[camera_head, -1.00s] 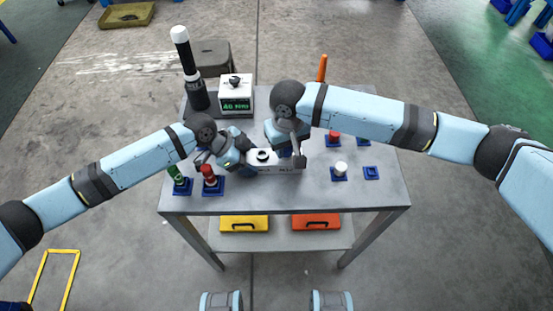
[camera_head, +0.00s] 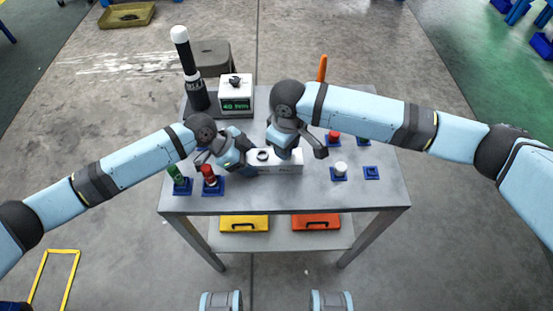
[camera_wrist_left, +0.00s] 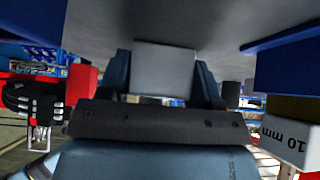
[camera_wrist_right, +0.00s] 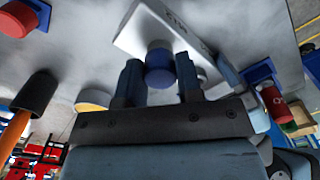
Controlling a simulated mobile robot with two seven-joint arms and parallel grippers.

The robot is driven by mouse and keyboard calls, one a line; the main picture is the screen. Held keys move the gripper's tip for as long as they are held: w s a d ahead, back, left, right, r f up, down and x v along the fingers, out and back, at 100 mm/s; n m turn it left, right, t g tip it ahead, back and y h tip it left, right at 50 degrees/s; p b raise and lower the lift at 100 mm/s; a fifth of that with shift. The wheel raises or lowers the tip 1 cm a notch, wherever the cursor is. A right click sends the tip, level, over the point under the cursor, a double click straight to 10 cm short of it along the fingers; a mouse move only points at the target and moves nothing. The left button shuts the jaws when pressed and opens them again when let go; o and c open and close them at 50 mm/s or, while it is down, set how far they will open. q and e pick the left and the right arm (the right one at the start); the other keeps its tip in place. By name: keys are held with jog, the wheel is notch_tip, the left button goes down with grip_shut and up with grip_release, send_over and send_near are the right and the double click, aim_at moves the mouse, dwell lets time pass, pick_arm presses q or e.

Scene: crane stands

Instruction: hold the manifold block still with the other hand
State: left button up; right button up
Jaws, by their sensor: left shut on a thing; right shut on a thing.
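The manifold block (camera_head: 290,163) is a pale grey bar lying near the middle of the table, with a dark round port on its top. My left gripper (camera_head: 247,165) is shut on its left end; the block's grey end (camera_wrist_left: 165,68) fills the gap between the fingers in the left wrist view. My right gripper (camera_head: 282,150) is above the block's right part. In the right wrist view it is shut on a round blue part (camera_wrist_right: 160,68), held upright over or in the block (camera_wrist_right: 150,30); I cannot tell how deep it sits.
Red (camera_head: 210,175) and green (camera_head: 176,175) parts stand on blue holders at left. A white part (camera_head: 340,168) and an empty blue holder (camera_head: 371,173) are at right. A white box (camera_head: 236,90) and a black cylinder (camera_head: 198,95) stand behind. The table's front strip is clear.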

jog(key=shift+r, duration=0.1)
jog(key=n, duration=0.5)
jog(key=n, duration=0.5)
dwell(0.3)
jog(key=shift+w+n, duration=0.1)
jog(key=shift+n, duration=0.2)
jog(key=n, duration=0.4)
jog(key=shift+n, duration=0.4)
